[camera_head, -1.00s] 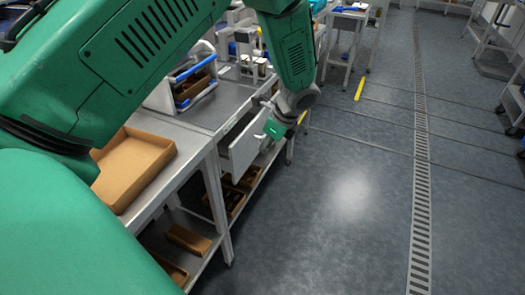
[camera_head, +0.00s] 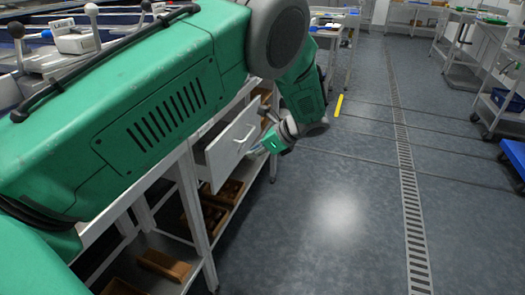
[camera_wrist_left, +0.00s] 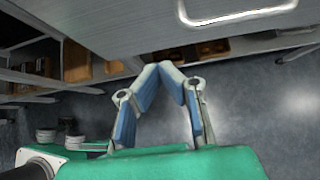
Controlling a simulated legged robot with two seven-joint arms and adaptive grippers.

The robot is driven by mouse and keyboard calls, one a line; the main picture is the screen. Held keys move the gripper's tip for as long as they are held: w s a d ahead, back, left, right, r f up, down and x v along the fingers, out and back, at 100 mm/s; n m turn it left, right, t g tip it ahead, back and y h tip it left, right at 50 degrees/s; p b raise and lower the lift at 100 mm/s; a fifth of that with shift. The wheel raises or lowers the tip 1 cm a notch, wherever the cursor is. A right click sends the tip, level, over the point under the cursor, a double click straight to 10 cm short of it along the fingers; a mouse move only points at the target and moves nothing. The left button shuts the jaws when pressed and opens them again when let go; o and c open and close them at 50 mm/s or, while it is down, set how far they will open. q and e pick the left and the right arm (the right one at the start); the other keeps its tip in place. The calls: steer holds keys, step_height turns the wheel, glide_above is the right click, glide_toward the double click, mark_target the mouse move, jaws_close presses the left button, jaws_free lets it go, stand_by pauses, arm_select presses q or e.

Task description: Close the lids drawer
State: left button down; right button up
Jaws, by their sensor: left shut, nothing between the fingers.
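The drawer (camera_head: 226,163) stands pulled out from under the workbench, with a pale grey front and a metal bar handle (camera_head: 243,139). In the left wrist view, the drawer front (camera_wrist_left: 130,22) fills the upper part and its handle (camera_wrist_left: 237,18) is at the upper right. My left gripper (camera_head: 255,152) is close to the outer side of the drawer front, near the handle. In the left wrist view, its blue-padded fingers (camera_wrist_left: 160,67) meet at the tips with nothing between them, just below the panel's lower edge. I cannot tell whether they touch it. My right gripper is out of view.
Brown bins (camera_head: 228,192) stand on the shelf below the drawer. My left arm covers much of the workbench. Open floor (camera_head: 330,215) with a drain grate (camera_head: 408,190) lies to the right. Carts (camera_head: 500,105) stand at the far right.

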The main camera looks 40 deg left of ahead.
mark_target(229, 157)
arm_select(q)
steer(key=a, duration=0.1)
steer(key=s+a+f, duration=0.1)
steer(key=a, duration=0.1)
steer(key=a+b, duration=0.1)
steer(key=shift+s+a+f, duration=0.15)
steer(key=shift+s+f, duration=0.05)
steer(key=shift+f, duration=0.05)
steer(key=shift+a+f, duration=0.1)
steer(key=shift+a, duration=0.55)
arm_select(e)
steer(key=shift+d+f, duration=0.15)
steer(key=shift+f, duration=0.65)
arm_select(q)
steer(key=shift+s, duration=0.15)
steer(key=a+p, duration=0.2)
steer(key=s+a+p, duration=0.1)
steer(key=a, duration=0.1)
steer(key=shift+a+r, duration=0.1)
steer(key=shift+r, duration=0.15)
steer(key=shift+a+f, duration=0.1)
steer(key=shift+a, duration=0.1)
steer(key=shift+s, duration=0.1)
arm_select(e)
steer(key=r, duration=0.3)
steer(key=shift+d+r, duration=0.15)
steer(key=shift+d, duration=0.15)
